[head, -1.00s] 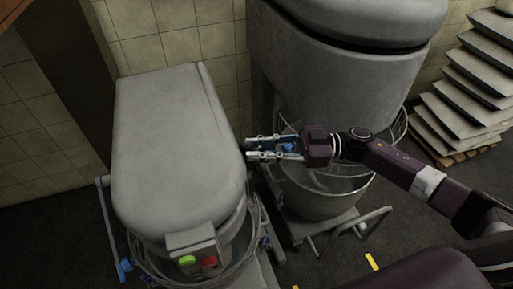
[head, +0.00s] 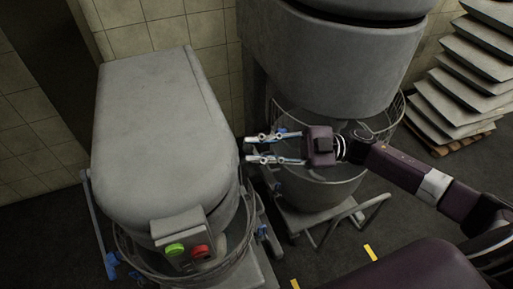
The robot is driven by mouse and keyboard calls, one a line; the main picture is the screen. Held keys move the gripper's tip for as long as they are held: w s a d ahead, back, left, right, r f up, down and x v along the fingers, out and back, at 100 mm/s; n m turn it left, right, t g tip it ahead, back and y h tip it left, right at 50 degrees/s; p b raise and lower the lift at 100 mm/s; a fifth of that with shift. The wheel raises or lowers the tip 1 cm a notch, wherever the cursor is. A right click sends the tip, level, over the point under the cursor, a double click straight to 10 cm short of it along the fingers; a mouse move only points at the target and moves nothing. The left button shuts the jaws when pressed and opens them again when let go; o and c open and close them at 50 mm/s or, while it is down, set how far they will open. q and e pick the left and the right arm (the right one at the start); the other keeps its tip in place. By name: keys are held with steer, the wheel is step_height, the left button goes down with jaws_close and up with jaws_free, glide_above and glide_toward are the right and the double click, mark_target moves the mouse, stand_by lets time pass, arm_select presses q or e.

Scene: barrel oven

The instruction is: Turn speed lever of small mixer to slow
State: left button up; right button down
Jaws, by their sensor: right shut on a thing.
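The small mixer (head: 160,135) stands at the left, with a grey rounded head and a box with a green and a red button (head: 187,244) on its front. My right gripper (head: 248,149) reaches in from the right, with its fingertips at the right side of the mixer head. It is shut on the speed lever, which is small, dark and mostly hidden between the fingertips. The lever's setting cannot be read. My left gripper is not in view.
A larger mixer (head: 335,75) with a wire guard and bowl stands close behind my right gripper. A stack of pale trays (head: 465,95) on a pallet is at the far right. Yellow floor marks (head: 370,252) lie on the dark floor in front.

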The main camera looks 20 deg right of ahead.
steer(key=c, duration=2.1)
jaws_free()
steer(key=shift+s, duration=0.1)
steer(key=v, duration=1.2)
steer(key=shift+f, duration=0.1)
